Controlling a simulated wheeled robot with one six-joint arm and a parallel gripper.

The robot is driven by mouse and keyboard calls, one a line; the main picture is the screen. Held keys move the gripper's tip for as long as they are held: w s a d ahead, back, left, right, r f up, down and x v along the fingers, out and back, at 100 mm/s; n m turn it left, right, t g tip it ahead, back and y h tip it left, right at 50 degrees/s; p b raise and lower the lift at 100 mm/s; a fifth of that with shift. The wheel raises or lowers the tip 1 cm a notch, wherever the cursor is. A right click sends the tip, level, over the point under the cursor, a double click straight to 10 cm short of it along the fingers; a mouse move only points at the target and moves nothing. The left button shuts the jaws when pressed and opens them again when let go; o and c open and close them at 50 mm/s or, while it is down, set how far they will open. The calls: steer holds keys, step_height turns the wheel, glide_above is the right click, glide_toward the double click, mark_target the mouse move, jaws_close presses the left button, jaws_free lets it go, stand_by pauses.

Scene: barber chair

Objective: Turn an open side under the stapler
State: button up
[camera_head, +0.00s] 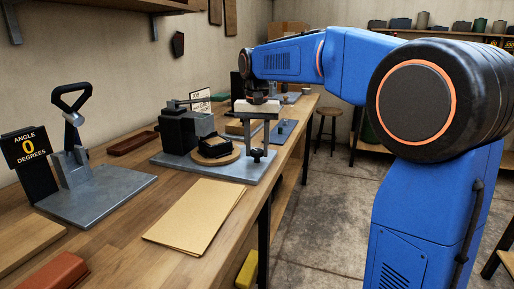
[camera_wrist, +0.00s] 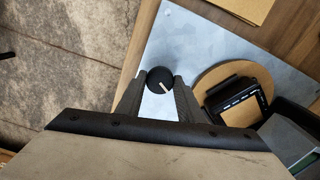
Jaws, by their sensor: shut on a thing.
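A dark block-shaped machine with a top lever, apparently the stapler (camera_head: 180,130), stands on a grey metal plate (camera_head: 232,174). It is partly in the wrist view, lower right (camera_wrist: 290,132). Beside it a round wooden disc (camera_head: 222,160) carries a black frame (camera_head: 213,146) around a tan piece; they also show in the wrist view as disc (camera_wrist: 208,78) and frame (camera_wrist: 235,98). Which side faces the stapler is hard to tell. My gripper (camera_head: 257,148) is shut on a black round knob (camera_wrist: 160,80) with a pale mark, at the plate's edge.
A tan folder (camera_head: 195,215) lies on the wooden bench in front of the plate. At left stand a lever device (camera_head: 72,150) and a sign reading "ANGLE 0 DEGREES" (camera_head: 28,158). A stool (camera_head: 328,122) stands behind on open floor.

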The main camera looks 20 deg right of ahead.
mark_target(258, 151)
steer(key=n, duration=0.6)
stand_by(0.6)
steer(key=o, duration=1)
steer(key=shift+o, duration=0.2)
step_height(258, 151, up, 17)
steer(key=shift+r, duration=0.2)
steer(key=shift+s, duration=0.1)
